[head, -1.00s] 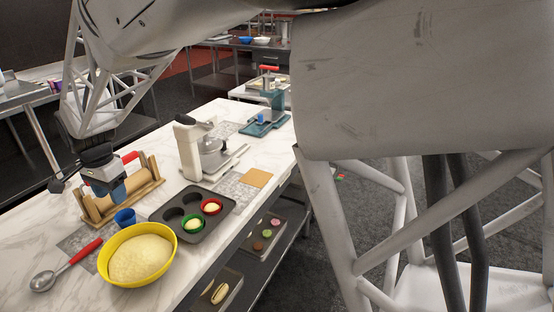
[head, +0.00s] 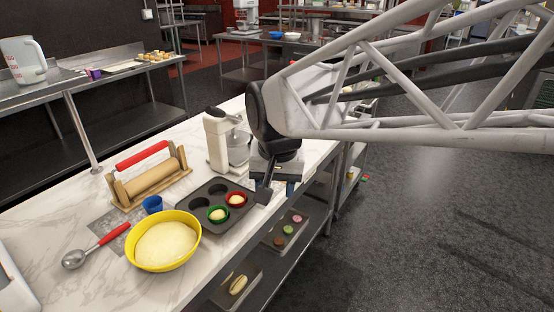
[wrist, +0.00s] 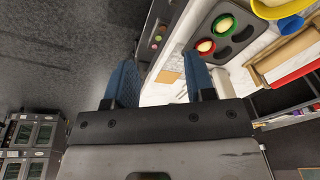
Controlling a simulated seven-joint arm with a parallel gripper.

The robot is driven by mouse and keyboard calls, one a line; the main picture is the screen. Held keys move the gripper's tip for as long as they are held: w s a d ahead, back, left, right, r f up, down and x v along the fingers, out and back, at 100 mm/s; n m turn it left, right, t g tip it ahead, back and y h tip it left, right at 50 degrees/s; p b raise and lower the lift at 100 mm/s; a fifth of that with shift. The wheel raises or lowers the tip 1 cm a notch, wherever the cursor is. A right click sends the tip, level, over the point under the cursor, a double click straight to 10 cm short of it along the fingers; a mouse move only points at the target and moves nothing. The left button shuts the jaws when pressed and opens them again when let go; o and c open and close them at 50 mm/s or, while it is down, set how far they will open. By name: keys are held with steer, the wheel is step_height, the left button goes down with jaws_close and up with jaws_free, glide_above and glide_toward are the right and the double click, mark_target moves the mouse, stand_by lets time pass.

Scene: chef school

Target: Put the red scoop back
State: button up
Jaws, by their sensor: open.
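The red-handled scoop (head: 97,245) lies on the marble counter (head: 50,216) at the left, its metal bowl toward the lower left and its handle toward the yellow bowl (head: 136,245) of dough. It is apart from my gripper and not seen in the wrist view. My gripper (head: 272,190) is open and empty, right of the muffin tray and over the counter's right edge. Its two blue fingers stand apart in the wrist view (wrist: 160,80).
The muffin tray (head: 186,216) holds a green cup (head: 217,214) and a red cup (head: 236,199) with dough. A blue cup (head: 153,204), a rolling pin stand (head: 150,183) and a white mixer (head: 217,140) stand nearby. Lower shelves hold small trays.

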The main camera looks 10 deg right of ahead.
steer(key=s+d+f+n, duration=0.1)
steer(key=s+d, duration=0.3)
steer(key=s, duration=0.2)
steer(key=s+d+f+n, duration=0.1)
steer(key=s+d+f, duration=0.1)
steer(key=s+d, duration=0.2)
steer(key=s, duration=0.2)
steer(key=shift+s+d+t+h, duration=0.25)
steer(key=shift+s+t+h, duration=0.05)
steer(key=shift+s, duration=0.1)
stand_by(0.6)
